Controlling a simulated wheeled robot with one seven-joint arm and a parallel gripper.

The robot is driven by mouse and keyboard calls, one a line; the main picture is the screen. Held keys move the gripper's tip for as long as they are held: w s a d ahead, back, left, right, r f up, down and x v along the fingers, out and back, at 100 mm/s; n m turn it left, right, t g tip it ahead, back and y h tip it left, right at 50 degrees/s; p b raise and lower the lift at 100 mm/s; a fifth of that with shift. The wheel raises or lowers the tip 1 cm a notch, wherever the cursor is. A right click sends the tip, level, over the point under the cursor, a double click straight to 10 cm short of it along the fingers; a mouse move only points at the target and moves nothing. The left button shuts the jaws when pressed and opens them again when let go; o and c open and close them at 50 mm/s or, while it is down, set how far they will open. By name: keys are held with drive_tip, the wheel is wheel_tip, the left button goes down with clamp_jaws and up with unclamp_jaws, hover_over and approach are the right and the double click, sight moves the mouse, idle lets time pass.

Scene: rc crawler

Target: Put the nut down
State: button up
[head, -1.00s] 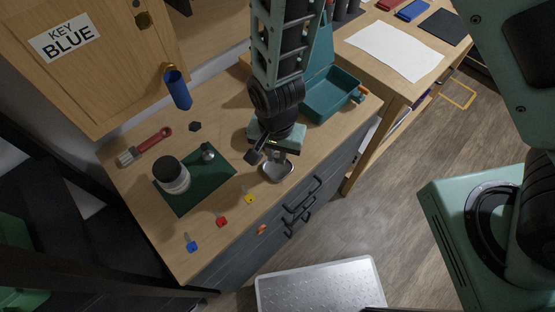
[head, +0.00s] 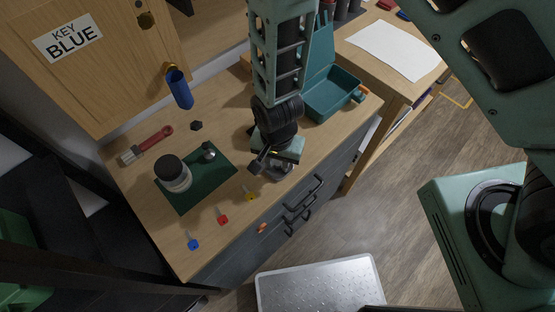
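My gripper (head: 268,164) is low over the front part of the wooden worktop, pointing down at a small silver dish (head: 288,172). The hand covers most of the dish. A small gold-coloured piece (head: 272,153) shows at the fingers. It may be the nut, but it is too small to tell. I cannot see the gap between the fingertips or whether they touch anything. A small dark faceted piece (head: 196,126) lies apart on the worktop, near the back.
A green mat (head: 207,187) holds a dark-lidded jar (head: 172,174) and a small metal knob-like item (head: 208,151). Blue (head: 193,243), red (head: 223,219) and yellow (head: 251,195) keys lie along the front. A red-handled brush (head: 147,145) and an open teal box (head: 330,95) are also there.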

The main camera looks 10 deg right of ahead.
drive_tip(key=shift+r, duration=0.1)
wheel_tip(320, 180, up, 11)
drive_tip(key=b, duration=0.2)
wheel_tip(320, 180, up, 10)
drive_tip(key=n+y, duration=0.1)
drive_tip(key=n, duration=0.5)
hover_over(277, 165)
drive_tip(key=s+d, duration=0.2)
drive_tip(key=s, duration=0.3)
drive_tip(key=s+d+r+n, duration=0.6)
drive_tip(key=n, duration=0.1)
drive_tip(key=shift+d, duration=0.2)
drive_tip(key=shift+f+b, duration=0.7)
drive_tip(key=shift+f, duration=0.15)
